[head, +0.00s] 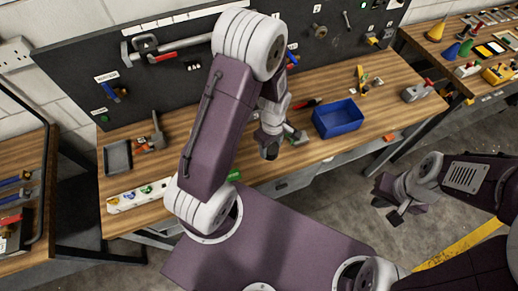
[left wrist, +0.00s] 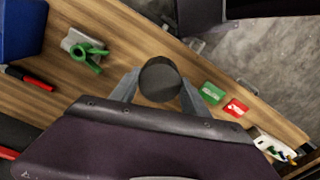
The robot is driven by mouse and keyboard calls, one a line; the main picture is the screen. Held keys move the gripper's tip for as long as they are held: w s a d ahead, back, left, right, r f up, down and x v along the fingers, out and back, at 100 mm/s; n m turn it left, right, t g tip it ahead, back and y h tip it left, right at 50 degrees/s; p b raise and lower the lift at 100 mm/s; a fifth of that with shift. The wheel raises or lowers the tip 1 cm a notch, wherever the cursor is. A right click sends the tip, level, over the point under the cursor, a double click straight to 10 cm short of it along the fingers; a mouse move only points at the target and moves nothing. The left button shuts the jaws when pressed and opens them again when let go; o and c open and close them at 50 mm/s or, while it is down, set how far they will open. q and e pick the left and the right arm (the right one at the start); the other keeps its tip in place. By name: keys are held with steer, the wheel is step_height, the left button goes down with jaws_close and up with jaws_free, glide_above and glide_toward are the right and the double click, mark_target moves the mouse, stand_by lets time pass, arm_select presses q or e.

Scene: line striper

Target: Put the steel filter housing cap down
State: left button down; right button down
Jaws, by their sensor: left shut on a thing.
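The steel filter housing cap (left wrist: 160,80) is a dark grey round piece held between the two fingers of my left gripper (left wrist: 158,92) in the left wrist view. In the head view the cap (head: 269,151) hangs at the tip of the left gripper (head: 270,138), over the front part of the wooden workbench (head: 340,85). The left gripper is shut on it. I cannot tell how high the cap is above the bench top. My right gripper (head: 393,204) is off to the right, over the floor and apart from the bench. Its finger opening is unclear.
A blue bin (head: 337,118) stands right of the cap. A green-knobbed fixture (left wrist: 85,50) lies nearby, and green (left wrist: 212,93) and red (left wrist: 236,107) blocks lie near the front edge. A grey tray (head: 117,157) and white rack (head: 138,195) are at the left. Bare wood lies between.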

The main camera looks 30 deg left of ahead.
arm_select(q)
steer(key=a+f, duration=0.1)
steer(key=a, duration=0.1)
steer(key=w+a+f, duration=0.1)
steer(key=a, duration=0.1)
steer(key=a+f+p, duration=0.1)
steer(key=a, duration=0.1)
steer(key=shift+w+f, duration=0.2)
steer(key=shift+f, duration=0.05)
steer(key=f, duration=0.2)
steer(key=f+p, duration=0.1)
steer(key=shift+s+d+f, duration=0.1)
steer(key=shift+d+f, duration=0.15)
steer(key=shift+d, duration=0.05)
steer(key=shift+f, duration=0.25)
steer(key=shift+a, duration=0.15)
steer(key=shift+f, duration=0.15)
steer(key=c, duration=0.6)
jaws_free()
steer(key=shift+o, duration=0.2)
